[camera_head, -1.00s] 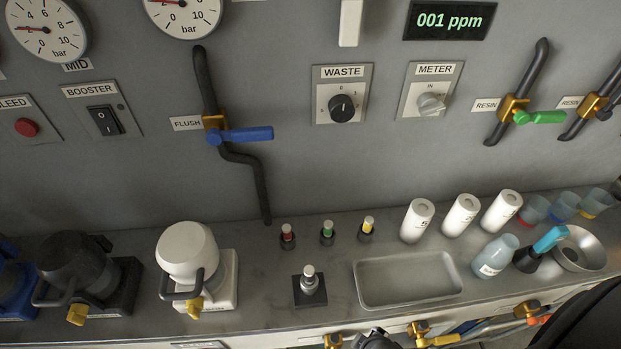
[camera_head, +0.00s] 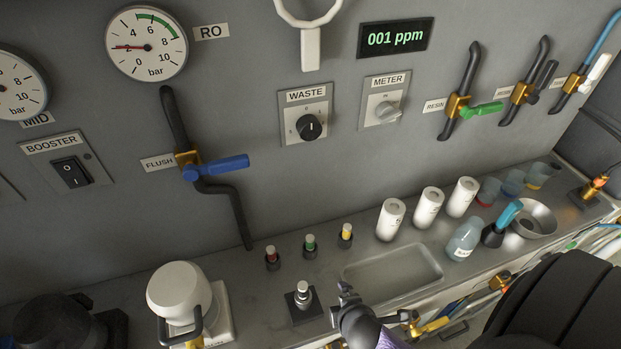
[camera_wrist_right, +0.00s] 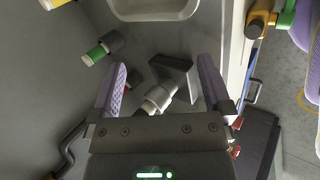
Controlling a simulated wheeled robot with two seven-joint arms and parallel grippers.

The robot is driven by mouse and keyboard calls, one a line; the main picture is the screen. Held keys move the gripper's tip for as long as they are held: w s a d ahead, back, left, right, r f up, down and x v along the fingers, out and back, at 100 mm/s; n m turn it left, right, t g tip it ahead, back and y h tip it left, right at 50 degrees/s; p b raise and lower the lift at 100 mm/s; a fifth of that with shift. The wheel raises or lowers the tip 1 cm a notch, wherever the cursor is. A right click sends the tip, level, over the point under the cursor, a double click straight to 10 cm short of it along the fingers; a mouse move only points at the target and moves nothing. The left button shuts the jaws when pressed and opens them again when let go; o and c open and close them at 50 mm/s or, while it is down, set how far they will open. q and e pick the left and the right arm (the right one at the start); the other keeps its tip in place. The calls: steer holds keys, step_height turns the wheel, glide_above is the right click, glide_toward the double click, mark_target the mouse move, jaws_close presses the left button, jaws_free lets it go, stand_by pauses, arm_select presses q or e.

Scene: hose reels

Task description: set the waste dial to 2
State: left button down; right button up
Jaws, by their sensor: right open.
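The waste dial (camera_head: 309,127) is a round black knob on a grey plate under the WASTE label (camera_head: 306,95) on the back panel. It has a white pointer mark, seemingly near upright; the small numbers around it are hard to read. My right gripper (camera_head: 346,291) is low at the front of the counter, well below the dial and apart from it. In the right wrist view the gripper (camera_wrist_right: 162,68) is open, with purple-lined fingers and nothing held. A silver-topped post (camera_wrist_right: 158,98) on a black base shows between and beyond the fingers. My left gripper is not in view.
The METER knob (camera_head: 387,111) is right of the dial, and a white handle (camera_head: 311,49) hangs above it. The blue FLUSH lever (camera_head: 222,168) sticks out at left. White cylinders (camera_head: 428,207), a shallow tray (camera_head: 394,272) and small coloured plugs (camera_head: 310,243) occupy the counter.

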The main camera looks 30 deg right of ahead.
steer(key=w+d+r+n+t+h+p, duration=0.1)
steer(key=w+d+r+n+t, duration=0.1)
steer(key=w+r+n, duration=0.3)
steer(key=w+d+r+n+t+p, duration=0.1)
steer(key=w+r+n+t, duration=0.25)
steer(key=r, duration=0.35)
steer(key=n+t+p, duration=0.3)
steer(key=n+t, duration=0.2)
steer(key=n, duration=0.9)
glide_toward(311, 132)
steer(key=shift+n, duration=0.35)
steer(key=b+x, duration=0.1)
steer(key=x, duration=0.7)
steer(key=shift+w+d, duration=0.1)
steer(key=shift+w, duration=0.1)
steer(key=shift+w+d, duration=0.15)
steer(key=shift+w, duration=0.55)
steer(key=shift+r, duration=0.1)
steer(key=c, duration=1.3)
